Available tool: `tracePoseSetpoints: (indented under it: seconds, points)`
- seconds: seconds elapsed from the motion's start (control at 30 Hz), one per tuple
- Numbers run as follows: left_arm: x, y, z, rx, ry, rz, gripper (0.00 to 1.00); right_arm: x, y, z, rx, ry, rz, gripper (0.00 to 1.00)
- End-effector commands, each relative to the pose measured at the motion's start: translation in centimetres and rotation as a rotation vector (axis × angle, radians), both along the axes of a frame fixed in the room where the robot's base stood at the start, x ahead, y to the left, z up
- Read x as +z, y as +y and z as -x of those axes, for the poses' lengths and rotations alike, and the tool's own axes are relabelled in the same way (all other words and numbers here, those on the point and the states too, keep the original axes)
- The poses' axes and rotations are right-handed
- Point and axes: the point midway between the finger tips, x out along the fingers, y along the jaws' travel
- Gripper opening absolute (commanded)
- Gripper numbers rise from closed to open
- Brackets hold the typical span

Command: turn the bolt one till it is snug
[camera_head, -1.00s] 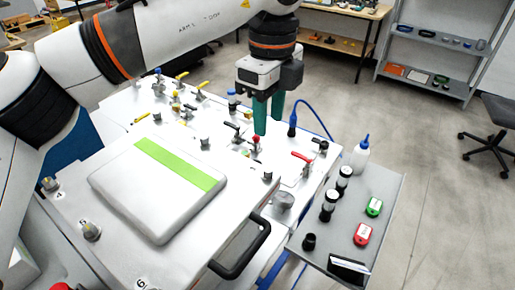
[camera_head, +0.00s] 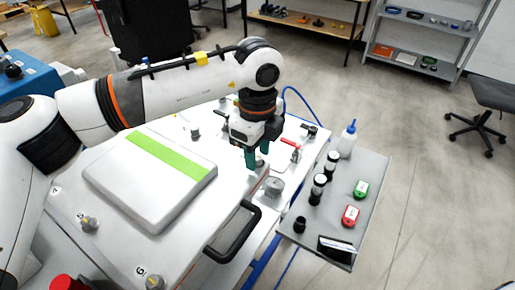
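My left gripper (camera_head: 256,162) points down at the rear right corner of the white lidded unit (camera_head: 125,190). Its green fingers are at a small metal bolt (camera_head: 260,162), which they partly hide. Whether they grip it or only stand around it is too small to tell. No number shows beside this bolt. Another bolt (camera_head: 195,133) stands along the back edge. Bolts by the labels 5 (camera_head: 89,223) and 6 (camera_head: 155,283) stand on the near edge. My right gripper is out of view.
A black handle (camera_head: 237,232) sticks out at the unit's right side, near a round grey knob (camera_head: 273,187). A red-handled valve (camera_head: 290,142) stands behind. A grey side tray (camera_head: 325,215) holds a bottle (camera_head: 347,140), dark-capped jars and red and green items.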

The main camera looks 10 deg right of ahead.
Motion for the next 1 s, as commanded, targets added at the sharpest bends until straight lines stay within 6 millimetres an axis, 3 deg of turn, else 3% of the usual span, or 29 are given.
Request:
tracePoseSetpoints:
  seconds: [0.03, 0.3, 0.67, 1.0]
  points:
    - [0.0, 0.0, 0.0, 0.000, 0.000, 0.000, 0.40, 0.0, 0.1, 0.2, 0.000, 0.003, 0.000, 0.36]
    - [0.0, 0.0, 0.0, 0.000, 0.000, 0.000, 0.00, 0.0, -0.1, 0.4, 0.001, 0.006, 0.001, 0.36]
    - [-0.2, 0.0, 0.0, -0.058, -0.002, -0.001, 0.00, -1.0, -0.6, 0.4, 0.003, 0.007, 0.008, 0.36]
    - [-0.4, 0.0, -0.1, -0.306, -0.003, 0.000, 0.00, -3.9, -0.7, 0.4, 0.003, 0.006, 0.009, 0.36]
